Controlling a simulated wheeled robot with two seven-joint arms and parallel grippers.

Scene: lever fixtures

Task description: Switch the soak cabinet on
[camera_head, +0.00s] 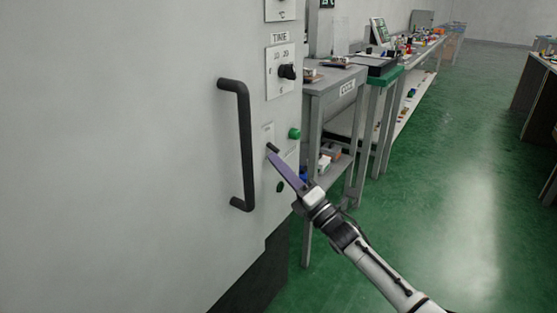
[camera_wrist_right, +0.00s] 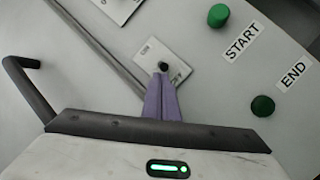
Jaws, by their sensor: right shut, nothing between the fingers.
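The soak cabinet (camera_head: 130,150) is the large pale box filling the left of the head view. Its small black switch lever (camera_head: 272,148) sits on a light plate beside the door handle. In the right wrist view the lever (camera_wrist_right: 163,67) shows end-on at the fingertips, on a plate with small lettering. My right gripper (camera_head: 272,156) is shut and empty, its purple fingertips at or just below the lever; I cannot tell whether they touch it. The right wrist view shows the shut fingers (camera_wrist_right: 162,80) pointing at the plate. My left gripper is not in view.
A black door handle (camera_head: 247,145) stands out left of the switch. A green START button (camera_wrist_right: 218,15) and a darker END button (camera_wrist_right: 262,106) are near the fingers. A TIME dial (camera_head: 287,71) is above. Grey tables (camera_head: 335,82) stand behind; green floor is open at right.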

